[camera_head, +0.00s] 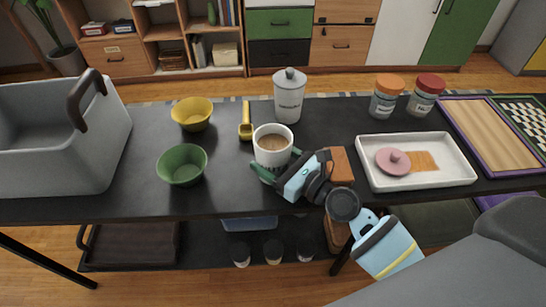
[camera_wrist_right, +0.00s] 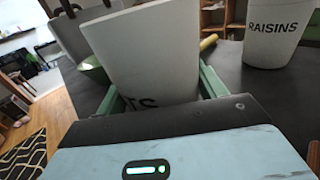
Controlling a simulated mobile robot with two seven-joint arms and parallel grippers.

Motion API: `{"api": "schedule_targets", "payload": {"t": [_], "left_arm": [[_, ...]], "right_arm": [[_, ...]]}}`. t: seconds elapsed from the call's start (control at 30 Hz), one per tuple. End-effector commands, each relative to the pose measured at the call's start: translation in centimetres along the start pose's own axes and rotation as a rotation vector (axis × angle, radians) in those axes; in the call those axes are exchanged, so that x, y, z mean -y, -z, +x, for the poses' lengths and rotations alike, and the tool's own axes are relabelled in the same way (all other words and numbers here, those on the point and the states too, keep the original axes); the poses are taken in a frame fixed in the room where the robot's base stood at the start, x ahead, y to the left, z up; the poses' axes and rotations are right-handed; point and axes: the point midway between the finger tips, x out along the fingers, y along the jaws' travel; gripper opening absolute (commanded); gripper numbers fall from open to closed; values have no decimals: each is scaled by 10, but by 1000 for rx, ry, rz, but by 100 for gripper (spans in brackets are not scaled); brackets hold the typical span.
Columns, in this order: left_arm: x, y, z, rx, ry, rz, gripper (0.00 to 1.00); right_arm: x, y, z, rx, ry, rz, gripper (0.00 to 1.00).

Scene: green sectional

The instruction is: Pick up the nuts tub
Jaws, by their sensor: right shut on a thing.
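The nuts tub (camera_head: 272,150) is a white, open-topped tub with brown contents, near the front middle of the black table. In the right wrist view the white tub (camera_wrist_right: 150,50) fills the middle, with the letters "TS" partly showing low on its side. My right gripper (camera_head: 271,170) comes in from the right, its green fingers around the tub's lower part. It is shut on the tub, with a finger on each side. The tub's base is hidden, so I cannot tell whether it touches the table. My left gripper is not in view.
A lidded white raisins tub (camera_head: 289,98) stands behind. A yellow scoop (camera_head: 246,122), yellow bowl (camera_head: 192,114) and green bowl (camera_head: 182,166) are to the left, beyond them a grey basket (camera_head: 60,150). A white tray (camera_head: 375,178) and two lidded jars (camera_head: 386,98) are at right.

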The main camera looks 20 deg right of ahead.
Motion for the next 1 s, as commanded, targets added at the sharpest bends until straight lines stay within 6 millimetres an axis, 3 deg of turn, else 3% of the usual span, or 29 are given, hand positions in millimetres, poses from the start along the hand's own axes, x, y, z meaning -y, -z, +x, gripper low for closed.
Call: {"api": "schedule_targets", "payload": {"t": [0.37, 0.8, 1.0], "left_arm": [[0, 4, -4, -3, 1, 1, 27], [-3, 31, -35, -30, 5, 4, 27], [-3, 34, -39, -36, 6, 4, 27]], "right_arm": [[0, -10, 0, 5, 1, -1, 37], [0, -86, 1, 9, 1, -2, 37], [0, -101, 0, 6, 1, -1, 37]]}}
